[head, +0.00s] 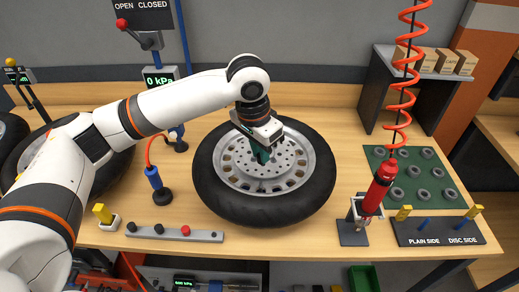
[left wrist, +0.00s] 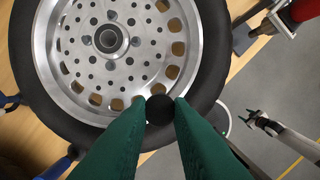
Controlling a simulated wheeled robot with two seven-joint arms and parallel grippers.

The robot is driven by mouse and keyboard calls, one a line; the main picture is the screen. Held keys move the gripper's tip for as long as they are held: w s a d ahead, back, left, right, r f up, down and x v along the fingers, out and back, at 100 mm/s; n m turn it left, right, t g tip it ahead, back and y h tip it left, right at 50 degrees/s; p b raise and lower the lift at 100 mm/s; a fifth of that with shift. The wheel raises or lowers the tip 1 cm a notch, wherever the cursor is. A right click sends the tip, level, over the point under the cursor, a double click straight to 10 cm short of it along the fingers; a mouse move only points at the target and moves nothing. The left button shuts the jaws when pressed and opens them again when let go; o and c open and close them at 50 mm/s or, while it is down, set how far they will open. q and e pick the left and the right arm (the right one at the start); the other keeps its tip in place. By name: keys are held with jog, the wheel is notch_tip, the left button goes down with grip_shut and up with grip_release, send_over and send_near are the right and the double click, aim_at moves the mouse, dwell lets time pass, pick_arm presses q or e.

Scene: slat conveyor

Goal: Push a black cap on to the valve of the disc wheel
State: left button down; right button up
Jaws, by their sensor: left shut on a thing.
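The disc wheel (head: 240,185) lies flat on the wooden bench, a silver disc with many holes inside a black tyre. It fills the upper left of the left wrist view (left wrist: 75,62). My left gripper (head: 262,157) is above the disc, pointing down. In the left wrist view its green fingers (left wrist: 160,112) are shut on a round black cap (left wrist: 160,108), which appears over the border of rim and tyre. I see no valve; I cannot tell whether the cap touches the wheel. What looks like my right gripper (left wrist: 262,121) is beyond the bench edge, its jaws unclear.
A green mat (head: 422,187) with several black rings is at the right. A red tool (head: 380,186) on a coiled hose stands beside it. A PLAIN SIDE/DISC SIDE board (head: 440,232), a knobbed grey bar (head: 174,234) and a blue-handled tool (head: 156,183) surround the wheel.

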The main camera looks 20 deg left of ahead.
pick_arm(q)
notch_tip(320, 180, down, 3)
jog(key=shift+a+r+b, duration=0.1)
jog(key=shift+r+b, duration=0.05)
jog(key=shift+b, duration=1.1)
jog(key=shift+f+b, duration=0.5)
jog(key=shift+b, duration=0.05)
jog(key=shift+f+p, duration=0.3)
jog(key=shift+f, duration=1.1)
jog(key=shift+f, duration=0.8)
jog(key=c, duration=1.2)
grip_release()
jog(key=shift+c, duration=0.2)
